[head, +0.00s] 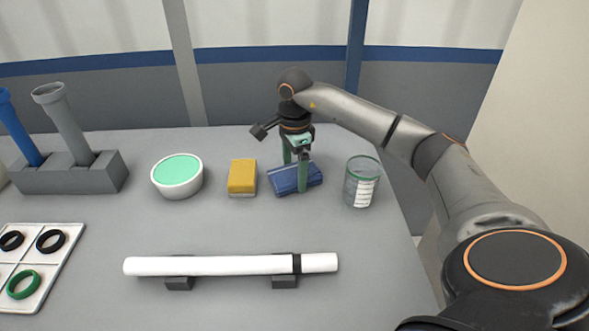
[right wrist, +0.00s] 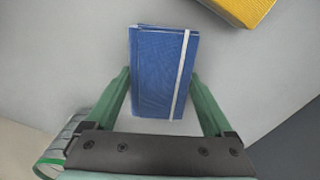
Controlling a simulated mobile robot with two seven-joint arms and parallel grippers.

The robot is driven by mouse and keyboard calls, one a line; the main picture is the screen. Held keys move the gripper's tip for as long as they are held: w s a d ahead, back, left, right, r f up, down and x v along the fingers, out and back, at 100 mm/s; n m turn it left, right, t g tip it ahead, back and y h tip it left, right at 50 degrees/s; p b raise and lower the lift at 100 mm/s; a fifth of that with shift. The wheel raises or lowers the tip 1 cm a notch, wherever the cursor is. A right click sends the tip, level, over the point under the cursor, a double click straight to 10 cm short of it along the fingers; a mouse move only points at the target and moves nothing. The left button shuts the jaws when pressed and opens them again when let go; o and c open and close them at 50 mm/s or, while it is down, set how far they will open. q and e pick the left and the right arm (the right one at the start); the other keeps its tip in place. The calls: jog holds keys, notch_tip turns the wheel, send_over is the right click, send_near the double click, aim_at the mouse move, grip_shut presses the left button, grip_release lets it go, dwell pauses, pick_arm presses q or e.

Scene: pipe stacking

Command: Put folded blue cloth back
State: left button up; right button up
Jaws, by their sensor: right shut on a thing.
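The folded blue cloth (head: 312,176) is at the back right of the grey table, between a yellow sponge and a glass jar. It is a flat blue block with a pale stripe, seen clearly in the right wrist view (right wrist: 158,70). My right gripper (head: 296,175) reaches down over it from above, with one green finger on each side. In the right wrist view the gripper (right wrist: 160,76) is shut on the cloth. The cloth looks to be at table height; I cannot tell whether it touches the table. My left gripper is not in view.
A yellow sponge (head: 242,176) lies left of the cloth and a glass jar (head: 362,182) stands close on its right. A white bowl (head: 177,177), a grey pipe holder (head: 70,178) and a ring tray (head: 60,245) are further left. A white pipe (head: 210,265) lies in front.

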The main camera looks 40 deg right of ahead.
aim_at(294, 172)
jog(key=o, duration=0.9)
jog(key=shift+f, duration=0.1)
jog(key=shift+r+p, duration=1)
jog(key=shift+r, duration=5.2)
